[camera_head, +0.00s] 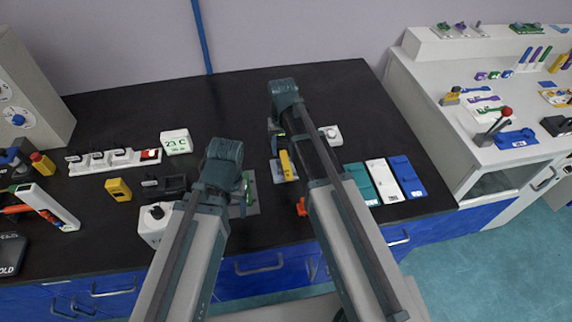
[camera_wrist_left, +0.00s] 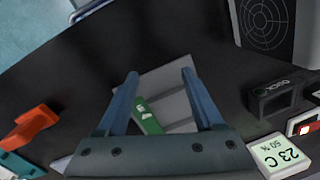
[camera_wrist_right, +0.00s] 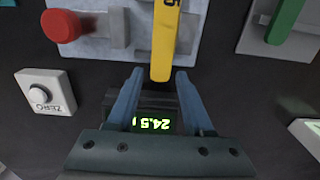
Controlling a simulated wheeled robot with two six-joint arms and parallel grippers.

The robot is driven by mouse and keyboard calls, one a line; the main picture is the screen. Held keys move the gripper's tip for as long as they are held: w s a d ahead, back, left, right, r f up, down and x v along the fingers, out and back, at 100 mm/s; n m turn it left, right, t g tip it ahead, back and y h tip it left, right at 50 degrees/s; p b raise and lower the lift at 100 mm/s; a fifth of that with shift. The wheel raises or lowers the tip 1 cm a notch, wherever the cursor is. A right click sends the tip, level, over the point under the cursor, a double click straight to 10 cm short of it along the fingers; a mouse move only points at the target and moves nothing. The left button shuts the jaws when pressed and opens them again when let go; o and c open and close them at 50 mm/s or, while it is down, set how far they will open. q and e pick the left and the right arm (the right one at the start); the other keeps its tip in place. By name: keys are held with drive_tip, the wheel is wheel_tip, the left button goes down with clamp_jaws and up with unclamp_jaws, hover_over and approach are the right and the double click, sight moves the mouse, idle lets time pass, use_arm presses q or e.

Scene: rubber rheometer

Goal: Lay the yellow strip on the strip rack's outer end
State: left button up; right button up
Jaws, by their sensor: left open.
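The yellow strip (camera_head: 286,165) lies on a light grey plate (camera_wrist_right: 203,20), which also carries a red-knobbed part (camera_wrist_right: 62,26). In the right wrist view the near end of the yellow strip (camera_wrist_right: 164,45) shows at the fingertips. My right gripper (camera_wrist_right: 160,78) is open, with its fingers apart over a display reading 24.5. A flat grey ridged plate (camera_wrist_left: 180,101), apparently the strip rack, has a green strip (camera_wrist_left: 146,115) lying on it. My left gripper (camera_wrist_left: 160,75) is open and empty above this plate. The head view partly hides the plate behind my left arm.
A white ZERO button box (camera_wrist_right: 45,91) stands beside the display. Green, white and blue trays (camera_head: 383,180) lie to the right. A dark device (camera_head: 165,186) and a white box with a black knob (camera_head: 155,222) stand left of my left arm.

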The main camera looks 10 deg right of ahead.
clamp_jaws()
use_arm(q)
drive_tip(key=shift+r, duration=0.1)
